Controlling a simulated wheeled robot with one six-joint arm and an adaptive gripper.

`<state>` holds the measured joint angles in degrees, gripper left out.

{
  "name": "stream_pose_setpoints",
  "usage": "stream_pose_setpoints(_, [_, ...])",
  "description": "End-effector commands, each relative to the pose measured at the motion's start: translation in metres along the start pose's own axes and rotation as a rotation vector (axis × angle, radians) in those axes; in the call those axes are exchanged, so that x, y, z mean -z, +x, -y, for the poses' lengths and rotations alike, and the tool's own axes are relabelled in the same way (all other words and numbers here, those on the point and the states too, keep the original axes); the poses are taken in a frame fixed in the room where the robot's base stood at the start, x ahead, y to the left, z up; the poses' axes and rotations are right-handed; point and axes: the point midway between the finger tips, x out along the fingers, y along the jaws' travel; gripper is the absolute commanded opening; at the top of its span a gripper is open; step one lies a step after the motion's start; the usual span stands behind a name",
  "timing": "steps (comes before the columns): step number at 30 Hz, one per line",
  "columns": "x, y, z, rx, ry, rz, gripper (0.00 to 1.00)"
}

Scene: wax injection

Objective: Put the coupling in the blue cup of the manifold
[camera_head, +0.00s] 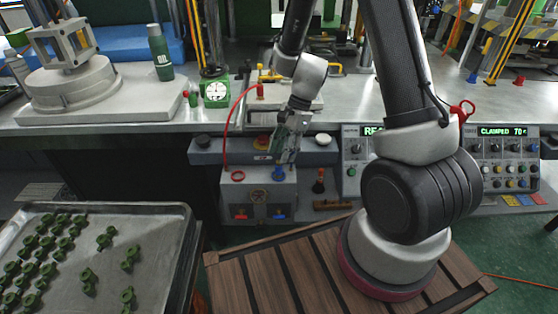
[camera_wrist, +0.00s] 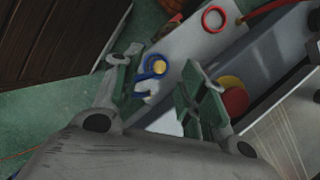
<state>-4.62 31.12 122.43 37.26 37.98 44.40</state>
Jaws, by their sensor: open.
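The manifold (camera_head: 258,195) is a grey box below the bench edge, with a red ring-shaped cup (camera_head: 238,175) on its top left. At its top right is a blue piece (camera_head: 278,172), directly under my gripper (camera_head: 283,150). In the wrist view, a blue ring (camera_wrist: 152,64) has a round brass-coloured end (camera_wrist: 160,68) at its right side, likely the coupling. I cannot tell how deep it sits in the blue cup. My gripper (camera_wrist: 158,92) is open, its two green-padded fingers on either side of the blue piece. The red cup also shows in the wrist view (camera_wrist: 213,18).
A red hose (camera_head: 226,130) arcs from the bench to the manifold's left. A grey bar with buttons (camera_head: 205,150) lies close behind the manifold. A control panel (camera_head: 355,158) stands at right. A tray (camera_head: 170,225) of green parts and a slatted wooden top (camera_head: 270,275) are in front.

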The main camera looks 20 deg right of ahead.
Motion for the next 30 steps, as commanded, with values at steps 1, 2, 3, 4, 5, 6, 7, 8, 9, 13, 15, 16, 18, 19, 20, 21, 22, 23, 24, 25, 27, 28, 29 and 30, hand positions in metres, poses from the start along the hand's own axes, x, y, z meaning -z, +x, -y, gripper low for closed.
stream_pose_setpoints(1, [0.0,-0.013,0.001,0.005,-0.001,-0.001,0.42])
stream_pose_setpoints(2, [0.0,-0.02,0.001,0.005,-0.001,-0.002,0.42])
stream_pose_setpoints(3, [0.0,-0.029,0.001,0.005,0.0,-0.001,0.42])
stream_pose_setpoints(4, [0.0,-0.036,0.001,0.005,0.0,-0.001,0.42])
stream_pose_setpoints(5, [0.0,-0.042,0.001,0.004,0.0,0.0,0.42])
stream_pose_setpoints(6, [0.0,-0.05,0.001,0.004,-0.001,-0.002,0.42])
stream_pose_setpoints(7, [0.0,-0.055,0.0,0.003,0.0,-0.001,0.42])
stream_pose_setpoints(8, [0.0,-0.059,0.001,0.003,0.0,-0.001,0.42])
stream_pose_setpoints(9, [0.0,-0.065,0.001,0.003,0.0,0.0,0.42])
stream_pose_setpoints(13, [0.0,-0.076,0.0,0.001,0.001,0.0,0.42])
stream_pose_setpoints(15, [0.0,-0.079,0.0,0.0,0.002,0.0,0.42])
stream_pose_setpoints(16, [0.0,-0.08,0.0,0.0,0.001,0.0,0.42])
stream_pose_setpoints(18, [-0.001,-0.083,-0.001,0.003,-0.01,-0.004,0.42])
stream_pose_setpoints(19, [-0.002,-0.086,-0.002,0.006,-0.022,-0.007,0.42])
stream_pose_setpoints(20, [-0.003,-0.09,-0.004,0.009,-0.038,-0.012,0.42])
stream_pose_setpoints(21, [-0.005,-0.099,-0.007,0.017,-0.069,-0.022,0.42])
stream_pose_setpoints(22, [-0.007,-0.107,-0.01,0.024,-0.102,-0.033,0.42])
stream_pose_setpoints(23, [-0.01,-0.118,-0.015,0.033,-0.143,-0.047,0.42])
stream_pose_setpoints(24, [-0.015,-0.134,-0.023,0.046,-0.212,-0.07,0.42])
stream_pose_setpoints(25, [-0.018,-0.148,-0.031,0.055,-0.271,-0.092,0.42])
stream_pose_setpoints(27, [-0.026,-0.178,-0.053,0.072,-0.416,-0.15,0.42])
stream_pose_setpoints(28, [-0.029,-0.19,-0.062,0.078,-0.478,-0.177,0.42])
stream_pose_setpoints(29, [-0.032,-0.202,-0.073,0.082,-0.539,-0.205,0.42])
stream_pose_setpoints(30, [-0.036,-0.215,-0.087,0.085,-0.619,-0.242,0.42])
